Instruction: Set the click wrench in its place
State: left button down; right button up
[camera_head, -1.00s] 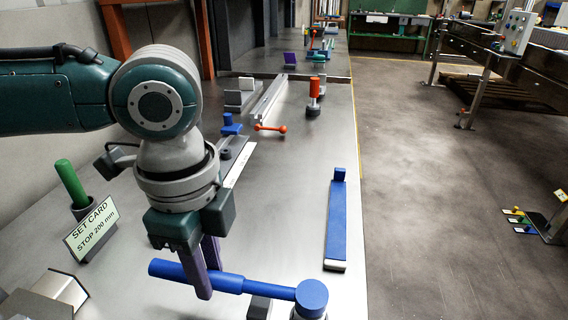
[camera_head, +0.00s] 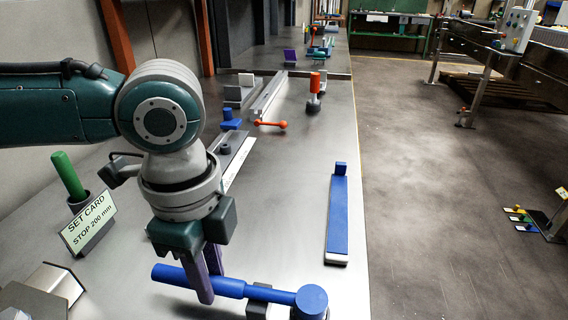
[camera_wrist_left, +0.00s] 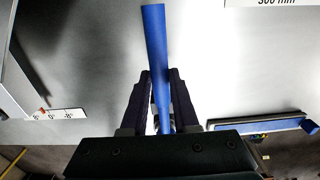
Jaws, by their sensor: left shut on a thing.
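The blue click wrench (camera_head: 230,287) lies level, its long handle to the left and its round head (camera_head: 311,300) at the right, near the bottom of the head view. My left gripper (camera_head: 208,288) points down and is shut on the handle. In the left wrist view the blue handle (camera_wrist_left: 156,55) runs between the two dark fingers (camera_wrist_left: 158,105). Dark blocks (camera_head: 258,302) show beside and below the wrench near its head. I cannot tell whether the wrench touches them. My right gripper is not in view.
A set card reading "STOP 200 mm" (camera_head: 88,225) and a green-handled tool in a holder (camera_head: 68,176) stand at the left. A long blue bar (camera_head: 337,215) lies near the table's right edge.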

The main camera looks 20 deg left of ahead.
pick_arm(q)
jog(key=c, duration=0.6)
grip_release()
notch_tip(320, 180, up, 10)
jog(key=p, duration=0.2)
